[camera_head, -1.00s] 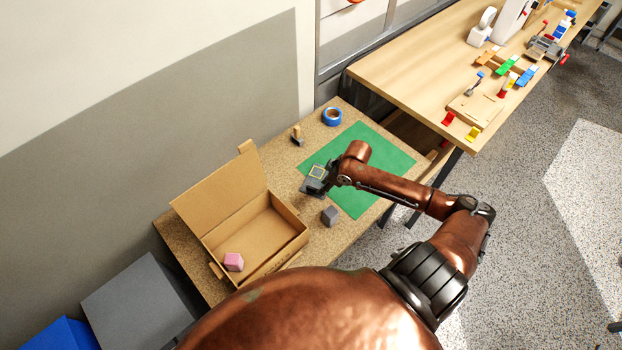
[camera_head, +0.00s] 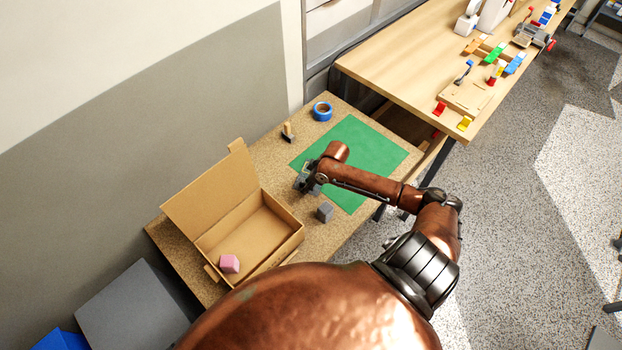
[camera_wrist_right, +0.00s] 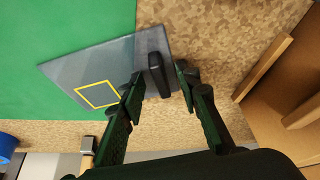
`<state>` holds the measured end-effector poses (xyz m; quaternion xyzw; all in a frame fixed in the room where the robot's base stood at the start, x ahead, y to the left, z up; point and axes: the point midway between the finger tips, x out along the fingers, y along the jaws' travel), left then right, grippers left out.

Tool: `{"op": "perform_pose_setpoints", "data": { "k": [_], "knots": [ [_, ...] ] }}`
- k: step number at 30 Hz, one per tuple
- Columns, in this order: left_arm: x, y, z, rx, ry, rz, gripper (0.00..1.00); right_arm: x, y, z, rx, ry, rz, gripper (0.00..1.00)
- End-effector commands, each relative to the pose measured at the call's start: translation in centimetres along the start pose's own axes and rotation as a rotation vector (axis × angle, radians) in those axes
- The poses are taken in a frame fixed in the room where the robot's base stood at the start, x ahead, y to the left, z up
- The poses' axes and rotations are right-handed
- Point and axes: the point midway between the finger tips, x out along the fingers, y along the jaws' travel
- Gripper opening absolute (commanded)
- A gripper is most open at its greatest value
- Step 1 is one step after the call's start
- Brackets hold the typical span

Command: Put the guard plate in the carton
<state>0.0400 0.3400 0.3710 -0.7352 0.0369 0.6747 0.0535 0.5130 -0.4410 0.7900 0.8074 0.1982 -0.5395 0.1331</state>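The guard plate is a clear greyish sheet with a yellow square outline and a black handle; in the wrist view the plate (camera_wrist_right: 75,72) lies partly on the green mat and partly on the speckled table. My right gripper (camera_wrist_right: 161,76) is open, with its fingers on either side of the handle (camera_wrist_right: 158,70) and small gaps visible. In the head view the right gripper (camera_head: 308,183) is small and covers most of the plate. The open cardboard carton (camera_head: 219,236) stands left of it, its lid raised, with a pink block (camera_head: 229,263) inside. My left gripper is out of view.
A grey cube (camera_head: 325,212) stands close to my right gripper, on the carton-side table. A blue tape roll (camera_head: 322,111) and a wooden-handled stamp (camera_head: 288,133) are behind. The green mat (camera_head: 365,145) is otherwise clear. A wooden bench (camera_head: 400,70) adjoins at the back right.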

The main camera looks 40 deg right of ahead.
Motion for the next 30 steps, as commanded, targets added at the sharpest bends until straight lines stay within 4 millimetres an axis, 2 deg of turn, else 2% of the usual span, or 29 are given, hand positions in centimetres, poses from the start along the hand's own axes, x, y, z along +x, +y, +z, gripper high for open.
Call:
{"op": "perform_pose_setpoints", "data": {
  "k": [3, 16, 30],
  "knots": [
    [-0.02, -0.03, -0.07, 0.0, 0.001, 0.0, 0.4, -0.02, -0.02, -0.03, -0.001, 0.0, 0.0, 0.3],
    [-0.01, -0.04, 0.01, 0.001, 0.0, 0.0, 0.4, -0.03, -0.03, -0.01, 0.0, 0.0, -0.001, 0.0],
    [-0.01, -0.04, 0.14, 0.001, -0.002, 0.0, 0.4, -0.08, 0.0, -0.05, -0.001, 0.0, 0.0, 0.0]
  ]
}}
